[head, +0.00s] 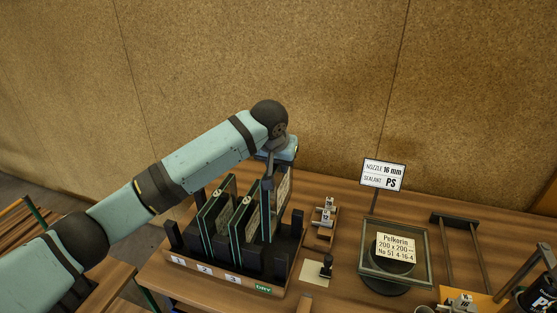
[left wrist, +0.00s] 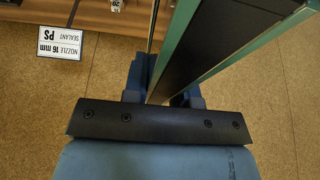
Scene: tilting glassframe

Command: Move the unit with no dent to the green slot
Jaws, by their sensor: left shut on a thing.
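A black rack (head: 225,285) stands on the bench with white labels 1, 2 and 3 and a green DRY label (head: 263,289) at its right end. Two glass units stand upright in it, a left one (head: 209,224) and a middle one (head: 236,225). My left gripper (head: 269,178) is shut on the upper edge of a third glass unit (head: 266,215), upright at the rack's right part near the green label. In the left wrist view this unit (left wrist: 190,50) runs between the fingers (left wrist: 163,98). Whether its lower edge is seated is hidden. No dent can be made out. My right gripper is out of view.
Right of the rack are a small wooden holder with numbered pieces (head: 325,218), a stamp-like tool (head: 326,266) on a card, a sign (head: 383,175) and a framed pane on a round stand (head: 393,250). A cork-coloured wall (head: 330,80) closes the back.

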